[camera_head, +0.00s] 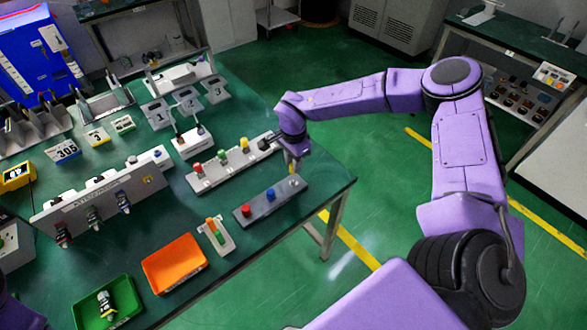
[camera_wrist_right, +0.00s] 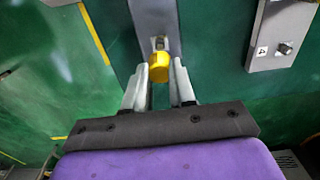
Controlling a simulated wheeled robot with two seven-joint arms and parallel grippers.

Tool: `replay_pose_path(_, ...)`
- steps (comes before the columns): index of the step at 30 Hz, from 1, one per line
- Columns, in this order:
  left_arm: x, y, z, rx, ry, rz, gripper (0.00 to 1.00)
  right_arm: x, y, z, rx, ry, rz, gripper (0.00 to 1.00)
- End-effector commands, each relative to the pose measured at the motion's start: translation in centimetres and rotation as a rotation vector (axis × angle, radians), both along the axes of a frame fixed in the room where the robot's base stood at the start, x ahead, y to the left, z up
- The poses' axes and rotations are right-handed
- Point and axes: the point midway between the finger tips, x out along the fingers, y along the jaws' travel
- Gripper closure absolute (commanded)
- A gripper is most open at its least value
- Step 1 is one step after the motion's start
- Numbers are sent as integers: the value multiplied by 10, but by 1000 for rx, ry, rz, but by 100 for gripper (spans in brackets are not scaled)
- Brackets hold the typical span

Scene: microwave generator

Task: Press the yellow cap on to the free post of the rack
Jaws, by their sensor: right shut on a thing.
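The dark grey rack (camera_head: 258,208) lies near the right edge of the green table, with a red cap (camera_head: 246,210) and a blue cap (camera_head: 271,194) on it. My right gripper (camera_head: 293,168) is over its far right end. In the right wrist view my right gripper (camera_wrist_right: 160,75) is shut on the yellow cap (camera_wrist_right: 159,69). The free post (camera_wrist_right: 160,43) shows just beyond the cap on the grey rack (camera_wrist_right: 154,18). Whether cap and post touch, I cannot tell. My left gripper is not in view.
A light grey rack (camera_head: 208,178) with red, green and yellow caps stands behind; its end also shows in the right wrist view (camera_wrist_right: 270,60). An orange tray (camera_head: 174,264), a green tray (camera_head: 125,293) and a small holder (camera_head: 216,237) lie in front. The table's right edge is close.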

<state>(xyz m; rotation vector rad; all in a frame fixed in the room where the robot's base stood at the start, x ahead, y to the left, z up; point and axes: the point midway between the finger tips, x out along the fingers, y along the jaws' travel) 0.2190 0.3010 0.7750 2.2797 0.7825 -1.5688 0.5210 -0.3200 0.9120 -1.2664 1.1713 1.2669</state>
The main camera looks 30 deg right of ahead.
Motion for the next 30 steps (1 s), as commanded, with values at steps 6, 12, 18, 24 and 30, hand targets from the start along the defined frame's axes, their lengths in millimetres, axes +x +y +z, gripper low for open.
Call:
replay_pose_path(6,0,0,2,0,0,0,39,0,0,0,0,0,0,100)
replay_pose_path(12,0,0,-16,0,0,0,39,0,20,0,9,-6,186,100)
replay_pose_path(18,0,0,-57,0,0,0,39,-10,73,9,16,-15,770,100)
replay_pose_path(24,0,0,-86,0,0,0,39,-31,113,22,4,-8,1331,100)
replay_pose_path(30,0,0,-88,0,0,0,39,-39,123,30,0,1,1497,100)
